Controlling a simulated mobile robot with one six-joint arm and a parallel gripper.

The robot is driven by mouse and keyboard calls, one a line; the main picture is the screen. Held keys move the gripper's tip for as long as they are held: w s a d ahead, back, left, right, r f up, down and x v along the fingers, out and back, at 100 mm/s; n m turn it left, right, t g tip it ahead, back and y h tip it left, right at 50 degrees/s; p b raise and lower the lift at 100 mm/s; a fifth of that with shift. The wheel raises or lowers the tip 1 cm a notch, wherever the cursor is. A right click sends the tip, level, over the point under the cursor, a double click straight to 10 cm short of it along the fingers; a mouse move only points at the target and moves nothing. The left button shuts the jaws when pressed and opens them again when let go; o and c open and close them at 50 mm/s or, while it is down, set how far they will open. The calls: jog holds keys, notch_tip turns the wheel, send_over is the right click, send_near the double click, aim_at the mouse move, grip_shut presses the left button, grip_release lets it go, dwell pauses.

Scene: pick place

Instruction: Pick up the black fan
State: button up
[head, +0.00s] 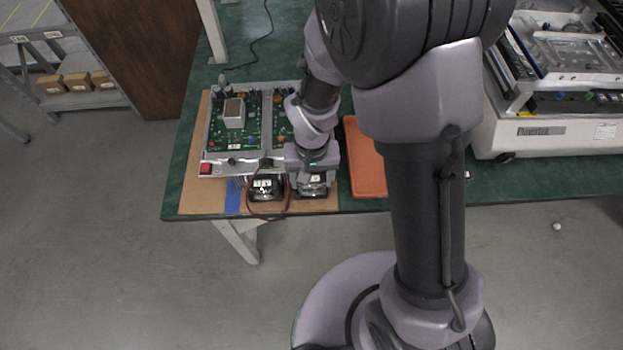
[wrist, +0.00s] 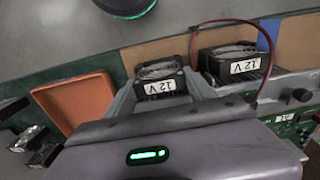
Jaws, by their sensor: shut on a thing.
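Two black fans marked "12 V" sit at the front of the circuit-board unit (head: 245,140). My gripper (head: 312,172) reaches down over the right one of them, the black fan (head: 314,187). In the wrist view this fan (wrist: 160,82) is between the two grey fingers of my gripper, which is shut on it. The other black fan (head: 265,188) stands just to the left in the head view and shows to the right in the wrist view (wrist: 232,65), outside the fingers. My wrist hides part of the held fan and of the board.
A red and black cable (wrist: 264,85) loops close beside the other fan. The unit and fans are on a brown board (head: 193,190) at the green table's (head: 440,185) front edge. An orange tray (head: 366,165) lies close to the right. Large equipment (head: 545,130) stands farther right.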

notch_tip(320, 180, up, 3)
jog(key=shift+s+r+p, duration=0.1)
jog(key=shift+s+p, duration=0.05)
jog(key=shift+p, duration=0.55)
jog(key=s+a+b, duration=0.4)
jog(key=s+b, duration=0.5)
jog(key=s, duration=0.5)
jog(key=r+p, duration=0.1)
jog(key=r, duration=0.1)
jog(key=s+r+p, duration=0.1)
jog(key=r, duration=0.1)
jog(key=shift+a+r+p, duration=0.1)
jog(key=shift+r+p, duration=0.2)
jog(key=shift+r, duration=0.1)
